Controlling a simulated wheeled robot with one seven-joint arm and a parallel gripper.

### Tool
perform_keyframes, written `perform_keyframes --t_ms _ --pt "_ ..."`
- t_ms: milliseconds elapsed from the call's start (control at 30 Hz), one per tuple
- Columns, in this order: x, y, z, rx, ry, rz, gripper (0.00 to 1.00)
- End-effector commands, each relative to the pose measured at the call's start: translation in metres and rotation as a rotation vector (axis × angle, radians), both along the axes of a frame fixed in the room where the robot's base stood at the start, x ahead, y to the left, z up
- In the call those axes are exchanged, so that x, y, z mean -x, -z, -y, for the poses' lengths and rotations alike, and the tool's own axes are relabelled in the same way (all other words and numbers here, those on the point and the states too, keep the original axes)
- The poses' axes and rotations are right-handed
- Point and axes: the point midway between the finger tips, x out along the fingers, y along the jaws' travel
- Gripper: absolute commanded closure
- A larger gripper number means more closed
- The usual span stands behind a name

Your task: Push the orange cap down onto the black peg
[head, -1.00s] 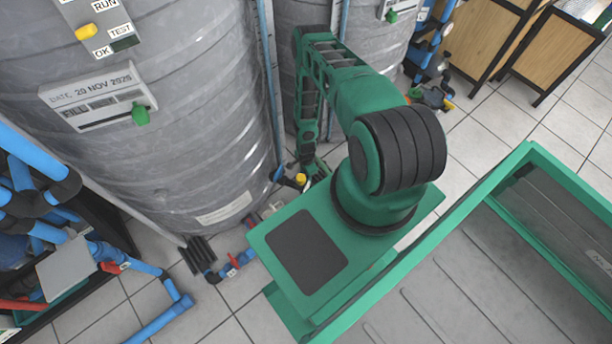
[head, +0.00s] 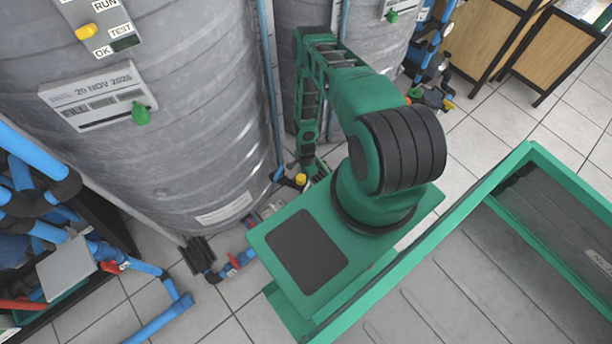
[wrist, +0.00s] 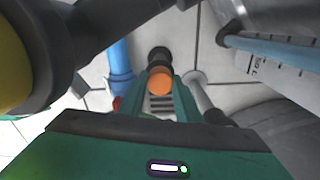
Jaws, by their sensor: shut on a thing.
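The orange cap (wrist: 160,80) shows at the front end of my gripper (wrist: 159,84) in the wrist view, between the fingertips, which are shut on it. A black round fitting (wrist: 158,57) shows just beyond the cap; I cannot tell whether it is the black peg or whether the cap touches it. In the head view my gripper (head: 318,170) hangs low beside the tank, mostly hidden behind my own arm and base. The cap cannot be made out there.
A large grey wrapped tank (head: 190,110) stands close to my arm. A yellow knob (head: 300,179) sits near my gripper. Blue pipe (wrist: 119,62) runs left of the cap, and a grey rod (wrist: 202,98) stands right of it. Tiled floor (head: 470,140) is open at right.

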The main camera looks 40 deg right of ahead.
Motion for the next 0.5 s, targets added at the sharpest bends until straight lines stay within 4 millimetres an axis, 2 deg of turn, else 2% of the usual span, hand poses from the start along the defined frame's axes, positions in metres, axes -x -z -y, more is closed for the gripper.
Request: perform_keyframes --t_ms 200,233,300,500 --pt "0.0000 0.0041 0.0001 0.000 0.000 0.000 0.90" --pt "-0.0001 0.0041 0.0001 0.000 0.000 0.000 0.65" --pt "-0.0001 0.0039 0.0001 0.000 0.000 0.000 0.49" --pt "0.0000 0.0038 0.0001 0.000 0.001 0.000 0.48"
